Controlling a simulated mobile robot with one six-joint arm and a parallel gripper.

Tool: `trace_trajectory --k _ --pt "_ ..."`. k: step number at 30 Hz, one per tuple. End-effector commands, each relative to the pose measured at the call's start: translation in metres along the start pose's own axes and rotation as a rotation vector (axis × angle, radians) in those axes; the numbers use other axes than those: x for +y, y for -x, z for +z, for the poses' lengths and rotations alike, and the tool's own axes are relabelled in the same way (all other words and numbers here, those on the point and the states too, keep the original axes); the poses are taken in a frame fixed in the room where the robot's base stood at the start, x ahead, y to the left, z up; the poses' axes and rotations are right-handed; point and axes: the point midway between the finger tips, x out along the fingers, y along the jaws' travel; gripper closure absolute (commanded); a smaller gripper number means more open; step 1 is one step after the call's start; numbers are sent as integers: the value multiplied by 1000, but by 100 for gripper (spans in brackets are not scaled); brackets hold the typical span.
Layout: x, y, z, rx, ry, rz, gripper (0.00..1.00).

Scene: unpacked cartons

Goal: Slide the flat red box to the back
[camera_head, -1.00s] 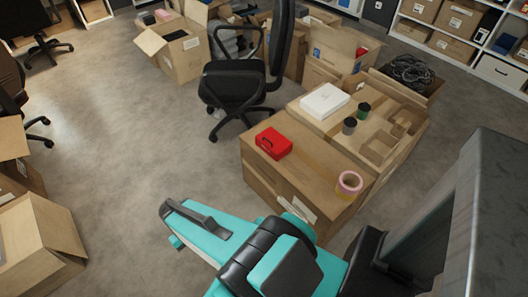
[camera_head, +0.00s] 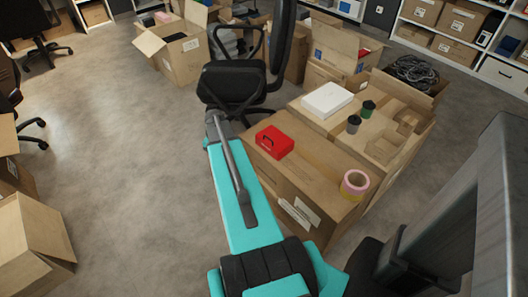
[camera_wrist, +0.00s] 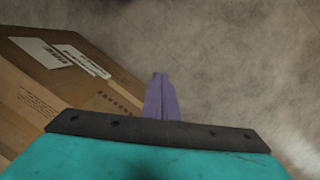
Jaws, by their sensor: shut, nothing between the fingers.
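The flat red box (camera_head: 274,142) with a dark handle lies on top of the near carton (camera_head: 312,172), toward its left side, in the head view. My teal arm reaches forward along the left side of that carton, and its far end is left of the red box. My gripper (camera_wrist: 160,98) shows in the wrist view with its purple fingers together and nothing between them. It is over or beside a labelled carton (camera_wrist: 70,75) and the grey floor. The red box is not in the wrist view. The fingers are not clearly seen in the head view.
A pink and yellow tape roll (camera_head: 355,184) stands on the near carton's right corner. A black chair (camera_head: 232,85) stands behind my arm.

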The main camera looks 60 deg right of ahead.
Motion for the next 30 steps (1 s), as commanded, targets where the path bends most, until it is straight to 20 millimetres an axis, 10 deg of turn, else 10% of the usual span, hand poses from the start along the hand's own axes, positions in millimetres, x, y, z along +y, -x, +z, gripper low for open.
trace_trajectory --k 12,30 --pt "79 63 -132 71 -409 -87 100" --pt "99 77 -150 81 -484 -100 100"
